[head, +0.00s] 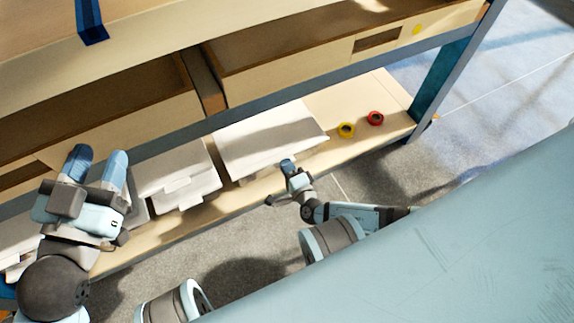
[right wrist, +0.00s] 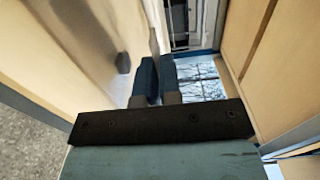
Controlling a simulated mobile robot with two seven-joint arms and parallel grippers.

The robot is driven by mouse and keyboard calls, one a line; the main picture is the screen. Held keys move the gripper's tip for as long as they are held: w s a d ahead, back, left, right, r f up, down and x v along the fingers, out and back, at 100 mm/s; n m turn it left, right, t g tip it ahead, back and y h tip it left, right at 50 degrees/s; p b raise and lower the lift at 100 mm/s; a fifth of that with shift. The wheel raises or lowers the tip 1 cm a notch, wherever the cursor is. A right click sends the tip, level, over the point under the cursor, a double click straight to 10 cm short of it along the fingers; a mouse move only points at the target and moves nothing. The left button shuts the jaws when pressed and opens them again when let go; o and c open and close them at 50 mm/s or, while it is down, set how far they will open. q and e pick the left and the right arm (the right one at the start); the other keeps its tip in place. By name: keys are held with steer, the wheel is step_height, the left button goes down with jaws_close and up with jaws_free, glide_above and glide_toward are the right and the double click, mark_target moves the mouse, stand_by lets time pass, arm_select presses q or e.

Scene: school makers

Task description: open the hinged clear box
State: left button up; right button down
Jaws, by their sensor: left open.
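Several white lidded boxes stand on the low wooden shelf in the head view. The largest, a white box (head: 262,138), is right of the middle; its lid looks down. A smaller white box (head: 178,175) is to its left. They look white rather than clear, so I cannot tell for sure which is the hinged clear box. My left gripper (head: 97,165) is open and empty, in front of the shelf at the left. My right gripper (head: 287,164) is at the front edge of the largest box. Its fingers (right wrist: 158,77) are close together; contact with the box is unclear.
A yellow roll (head: 346,130) and a red roll (head: 376,118) lie on the shelf's right end. The wooden bench (head: 300,50) overhangs the shelf. A blue-grey leg (head: 440,82) stands at the right end. Grey carpet (head: 375,168) lies in front.

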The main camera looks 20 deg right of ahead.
arm_select(q)
steer(key=shift+r, duration=0.1)
arm_select(e)
steer(key=shift+r, duration=0.1)
